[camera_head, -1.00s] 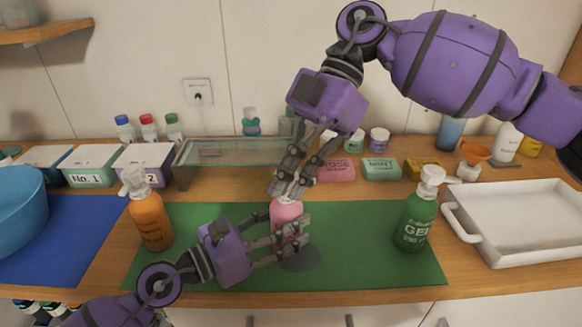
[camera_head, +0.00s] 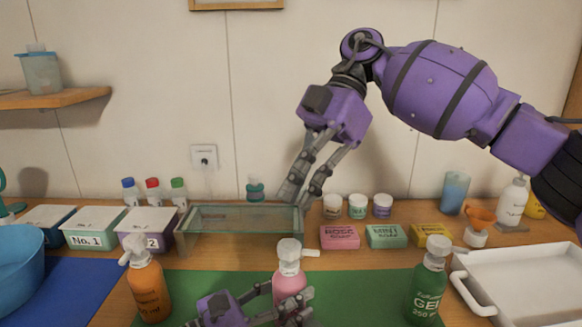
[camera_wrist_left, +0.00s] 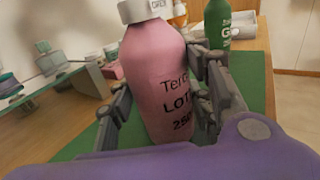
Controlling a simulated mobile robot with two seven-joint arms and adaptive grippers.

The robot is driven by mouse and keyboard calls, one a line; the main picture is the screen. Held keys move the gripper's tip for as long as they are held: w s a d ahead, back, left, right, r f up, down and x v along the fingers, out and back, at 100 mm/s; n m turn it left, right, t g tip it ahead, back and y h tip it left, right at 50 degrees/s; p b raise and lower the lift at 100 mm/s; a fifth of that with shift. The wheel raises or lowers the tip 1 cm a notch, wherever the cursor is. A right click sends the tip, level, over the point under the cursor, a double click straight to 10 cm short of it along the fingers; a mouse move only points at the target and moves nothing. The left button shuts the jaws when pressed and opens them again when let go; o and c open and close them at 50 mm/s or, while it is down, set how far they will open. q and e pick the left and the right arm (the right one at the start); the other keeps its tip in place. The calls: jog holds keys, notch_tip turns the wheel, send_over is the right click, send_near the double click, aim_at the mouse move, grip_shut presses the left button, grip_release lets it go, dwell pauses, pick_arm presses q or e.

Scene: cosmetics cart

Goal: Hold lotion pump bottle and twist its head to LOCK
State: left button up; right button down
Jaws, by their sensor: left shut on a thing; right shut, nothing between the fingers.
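The pink lotion bottle (camera_head: 289,284) stands upright on the green mat (camera_head: 195,284). Its white pump head (camera_head: 289,253) has its nozzle toward the right. In the left wrist view the bottle (camera_wrist_left: 158,75) reads "LOTION" in part, and its white collar (camera_wrist_left: 146,10) bears a word that looks like "OPEN"; the pump head's top is cut off there. My left gripper (camera_head: 290,306) is shut around the bottle's body, a finger on each side. My right gripper (camera_head: 300,197) is shut and empty, above and behind the pump head, clear of it.
An orange bottle (camera_head: 149,289) stands left and a green gel bottle (camera_head: 426,290) right on the mat. A glass-topped stand (camera_head: 240,219), soap boxes (camera_head: 386,236) and jars (camera_head: 357,206) are behind. A white tray (camera_head: 468,291) is at right.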

pick_arm(q)
jog(key=o, duration=1.5)
jog(key=shift+c, duration=0.2)
